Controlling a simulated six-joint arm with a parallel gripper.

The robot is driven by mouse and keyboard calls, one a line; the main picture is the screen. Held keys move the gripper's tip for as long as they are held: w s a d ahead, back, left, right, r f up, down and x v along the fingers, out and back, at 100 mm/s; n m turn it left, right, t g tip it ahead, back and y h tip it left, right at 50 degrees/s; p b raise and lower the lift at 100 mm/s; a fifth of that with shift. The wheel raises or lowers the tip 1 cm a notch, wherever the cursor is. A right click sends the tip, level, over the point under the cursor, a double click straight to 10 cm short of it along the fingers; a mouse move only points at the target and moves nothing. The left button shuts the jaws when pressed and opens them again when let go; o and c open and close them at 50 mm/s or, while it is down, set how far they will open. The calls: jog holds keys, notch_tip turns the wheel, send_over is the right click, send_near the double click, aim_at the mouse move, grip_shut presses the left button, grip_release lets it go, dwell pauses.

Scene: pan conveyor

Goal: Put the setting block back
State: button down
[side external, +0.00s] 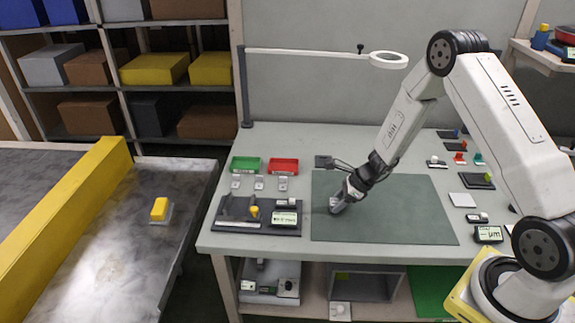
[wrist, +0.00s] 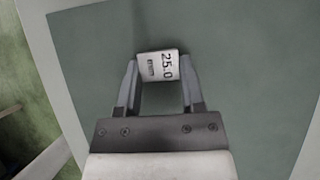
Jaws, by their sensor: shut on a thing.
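I cannot tell whether the block touches the mat.
Left of the mat is a dark fixture (side external: 236,222) with a yellow knob and a display. Behind it are a green tray (side external: 246,164), a red tray (side external: 283,166) and several small pale blocks (side external: 259,183). A magnifier arm (side external: 310,52) spans the back. Gauges (side external: 488,234) line the right.

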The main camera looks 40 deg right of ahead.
jog(key=shift+f, duration=0.15)
jog(key=shift+c, duration=1)
grip_release()
jog(key=shift+v, duration=0.75)
jog(key=v, duration=1)
jog(key=shift+r, duration=0.3)
jog(key=shift+s, duration=0.1)
